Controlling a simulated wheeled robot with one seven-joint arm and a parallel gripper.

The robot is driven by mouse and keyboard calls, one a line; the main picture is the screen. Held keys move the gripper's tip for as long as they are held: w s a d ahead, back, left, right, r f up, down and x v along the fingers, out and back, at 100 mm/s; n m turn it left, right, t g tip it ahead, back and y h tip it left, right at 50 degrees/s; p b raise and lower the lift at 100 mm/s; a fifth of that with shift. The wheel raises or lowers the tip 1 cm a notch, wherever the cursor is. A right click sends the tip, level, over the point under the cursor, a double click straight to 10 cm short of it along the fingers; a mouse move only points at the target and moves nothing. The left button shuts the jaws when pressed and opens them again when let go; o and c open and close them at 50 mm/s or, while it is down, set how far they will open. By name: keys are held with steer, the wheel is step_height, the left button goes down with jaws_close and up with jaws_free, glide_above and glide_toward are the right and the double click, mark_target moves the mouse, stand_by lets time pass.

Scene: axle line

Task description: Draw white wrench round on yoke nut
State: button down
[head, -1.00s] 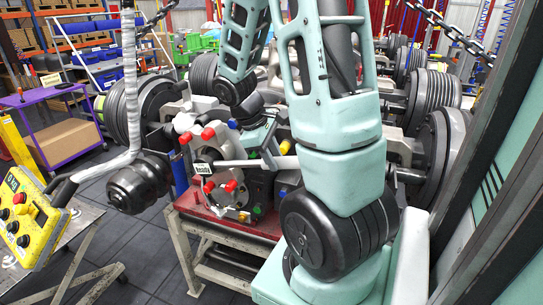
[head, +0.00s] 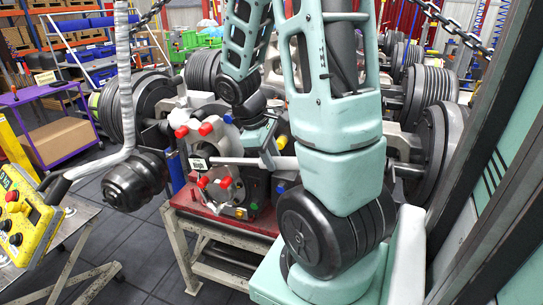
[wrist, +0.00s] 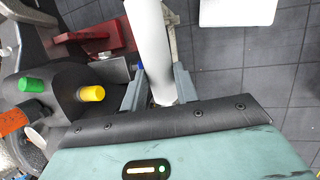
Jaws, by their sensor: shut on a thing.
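The white wrench (head: 232,161) shows in the head view as a pale bar, nearly level, in front of the axle unit. Its left end meets the hub by a small white tag, where the yoke nut (head: 199,163) seems to sit; the nut's own shape is too small to make out. My gripper (head: 264,152) is shut on the wrench toward its right end. In the wrist view the thick white handle (wrist: 148,35) runs up between the two grey fingers (wrist: 160,75). The wrist view does not show the nut.
Red knobs (head: 206,128) stand around the hub, close to the wrench. The unit rests on a red-topped stand (head: 232,225). A dark hanging weight (head: 137,181) and a yellow button box (head: 22,215) are at left. In the wrist view, yellow (wrist: 91,93) and green (wrist: 32,85) caps lie left of the fingers.

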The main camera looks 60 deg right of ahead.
steer(key=a, duration=0.6)
steer(key=shift+s+a, duration=0.2)
steer(key=shift+s, duration=0.25)
stand_by(0.6)
